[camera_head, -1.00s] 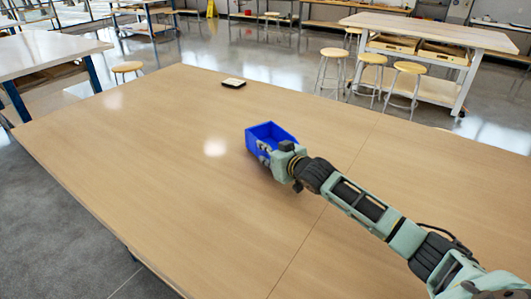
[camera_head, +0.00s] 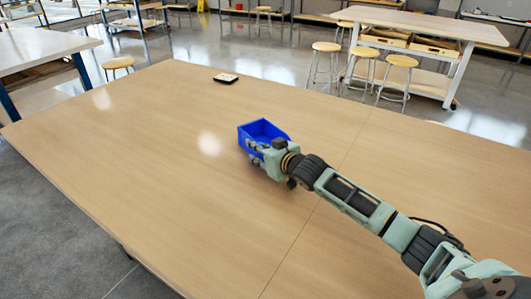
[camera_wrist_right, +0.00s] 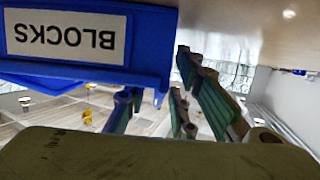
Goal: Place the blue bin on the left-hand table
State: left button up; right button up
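The blue bin (camera_head: 266,131) is upright on the large wooden table (camera_head: 160,150), near its middle. My right gripper (camera_head: 255,151) is at the bin's near side, its fingers against or just beside the wall. In the right wrist view the bin's wall with an upside-down BLOCKS label (camera_wrist_right: 65,36) fills the upper left. My right gripper (camera_wrist_right: 158,95) shows there with its fingers apart, close to the bin's edge; the left finger's tip is partly hidden by the bin. I see no firm hold. My left gripper is out of view. A pale-topped table (camera_head: 40,50) stands at the left.
A small dark-and-white block (camera_head: 226,78) lies near the wooden table's far edge. Stools (camera_head: 402,61) and a white workbench (camera_head: 425,25) stand beyond it at the right. Another stool (camera_head: 117,65) stands between the two tables. The wooden table's left half is clear.

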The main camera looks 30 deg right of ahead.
jog(key=b+v, duration=0.1)
jog(key=v, duration=0.9)
jog(key=shift+s+d+f, duration=0.1)
jog(key=shift+s, duration=0.1)
jog(key=shift+s+r+b, duration=0.3)
jog(key=shift+s, duration=0.35)
